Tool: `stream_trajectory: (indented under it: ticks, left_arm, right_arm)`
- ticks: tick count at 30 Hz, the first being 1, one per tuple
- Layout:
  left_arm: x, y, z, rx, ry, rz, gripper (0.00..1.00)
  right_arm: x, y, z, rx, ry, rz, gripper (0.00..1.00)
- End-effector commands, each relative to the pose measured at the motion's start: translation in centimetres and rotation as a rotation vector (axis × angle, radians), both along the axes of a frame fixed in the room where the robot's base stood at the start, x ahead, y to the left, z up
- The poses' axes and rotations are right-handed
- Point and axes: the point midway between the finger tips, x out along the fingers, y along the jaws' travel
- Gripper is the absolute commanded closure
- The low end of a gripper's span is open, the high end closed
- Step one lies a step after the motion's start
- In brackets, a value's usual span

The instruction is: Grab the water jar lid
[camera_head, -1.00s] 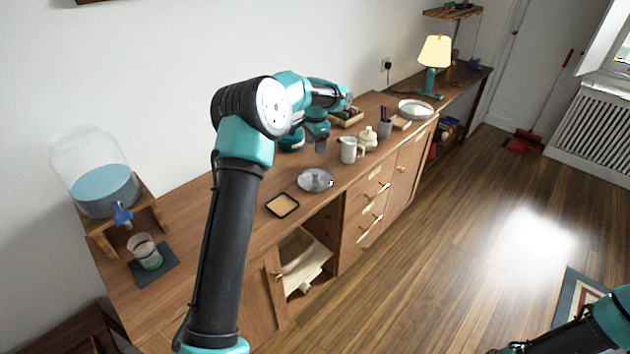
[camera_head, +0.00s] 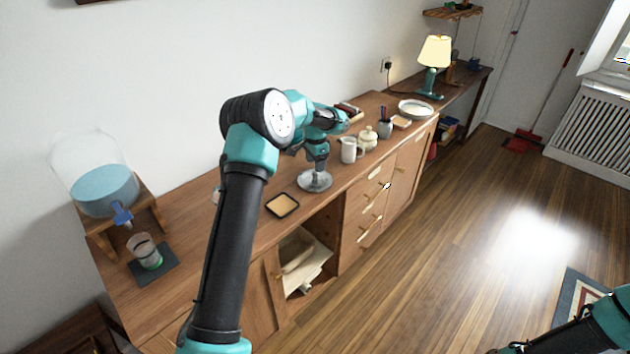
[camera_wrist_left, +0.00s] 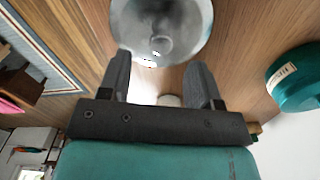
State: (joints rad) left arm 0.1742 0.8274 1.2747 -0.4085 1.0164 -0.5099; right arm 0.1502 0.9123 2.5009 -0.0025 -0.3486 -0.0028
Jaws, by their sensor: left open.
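The lid (camera_head: 322,186) is a grey round disc lying on the wooden sideboard, right of a small tan square coaster. In the left wrist view the lid (camera_wrist_left: 190,22) is at the top edge, partly cut off, with its round knob near the fingertips. My left gripper (camera_head: 315,167) is open and empty, pointing down just above the lid and hiding its middle; its two fingers show apart in the left wrist view (camera_wrist_left: 160,64). The clear water jar (camera_head: 103,190) with blue water and tap stands at the left on a wooden stand. My right gripper is not in view.
A glass (camera_head: 145,252) stands on a dark mat below the tap. Behind the lid are a white pitcher (camera_head: 348,150), a cream pot (camera_head: 368,139) and a pen cup (camera_head: 386,128). A teal round object (camera_wrist_left: 295,85) sits beside my gripper. A cupboard (camera_head: 305,262) stands open below.

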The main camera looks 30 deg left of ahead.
Motion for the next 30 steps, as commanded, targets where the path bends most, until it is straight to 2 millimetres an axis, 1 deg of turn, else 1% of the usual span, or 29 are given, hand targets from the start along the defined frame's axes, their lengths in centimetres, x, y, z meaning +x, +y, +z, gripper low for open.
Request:
stream_trajectory:
  ticks: [1,3,7,10,22,23,30]
  left_arm:
    - [0.0,0.0,-0.8,0.000,0.001,0.000,0.42]
    - [0.0,0.1,-1.8,-0.001,0.002,0.000,0.42]
    - [0.0,0.1,-3.0,-0.001,-0.001,0.001,0.42]
    - [0.1,0.1,-3.3,-0.001,-0.001,0.001,0.42]
    - [0.1,0.1,-3.3,-0.001,-0.001,0.001,0.42]
    - [0.1,0.1,-3.3,-0.001,-0.001,0.001,0.43]
    - [0.1,0.1,-3.2,-0.001,-0.001,0.000,0.66]
  right_arm:
    - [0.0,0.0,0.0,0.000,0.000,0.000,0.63]
    - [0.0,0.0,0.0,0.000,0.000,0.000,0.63]
    - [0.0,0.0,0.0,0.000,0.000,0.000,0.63]
    - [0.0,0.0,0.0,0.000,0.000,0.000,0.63]
    - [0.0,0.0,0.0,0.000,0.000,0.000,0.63]
    - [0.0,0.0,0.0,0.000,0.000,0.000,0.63]
    - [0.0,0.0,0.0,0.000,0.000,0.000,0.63]
